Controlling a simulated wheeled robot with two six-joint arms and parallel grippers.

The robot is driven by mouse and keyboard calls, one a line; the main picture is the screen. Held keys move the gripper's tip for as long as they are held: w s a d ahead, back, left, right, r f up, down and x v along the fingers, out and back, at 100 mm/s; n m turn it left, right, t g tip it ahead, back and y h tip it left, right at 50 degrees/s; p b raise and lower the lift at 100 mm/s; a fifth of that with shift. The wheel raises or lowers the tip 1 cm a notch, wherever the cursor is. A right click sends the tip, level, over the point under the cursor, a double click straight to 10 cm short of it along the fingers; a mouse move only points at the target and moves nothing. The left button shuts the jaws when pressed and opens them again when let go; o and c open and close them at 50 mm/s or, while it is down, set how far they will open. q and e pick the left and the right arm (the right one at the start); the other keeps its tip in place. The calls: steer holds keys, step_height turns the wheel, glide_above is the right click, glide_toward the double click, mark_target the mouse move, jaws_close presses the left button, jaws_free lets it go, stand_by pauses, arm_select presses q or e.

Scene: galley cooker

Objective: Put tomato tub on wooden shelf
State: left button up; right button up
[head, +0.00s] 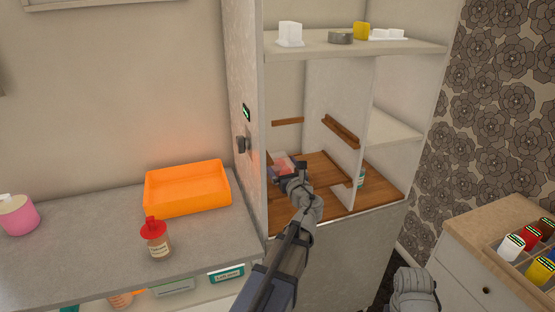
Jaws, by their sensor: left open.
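A clear tub with reddish contents, which looks like the tomato tub (282,162), stands on the wooden shelf (325,170) in the left compartment of the tall cabinet. My left gripper (284,174) is open at the near side of the tub and partly covers it. I cannot tell whether the fingers touch the tub. My left arm reaches in from the bottom of the view. A grey part of my right arm shows at the bottom right edge; its fingers cannot be made out.
An upright divider (342,130) splits the cabinet, with a small bottle (361,178) beyond it. An upper shelf (350,44) holds small items. An orange tray (187,190), red-capped bottle (156,240) and pink dispenser (18,215) stand on the grey counter. A drawer unit (480,250) is at right.

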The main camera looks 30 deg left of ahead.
arm_select(q)
steer(key=v, duration=0.7)
steer(key=shift+s+d, duration=0.15)
steer(key=shift+s, duration=0.05)
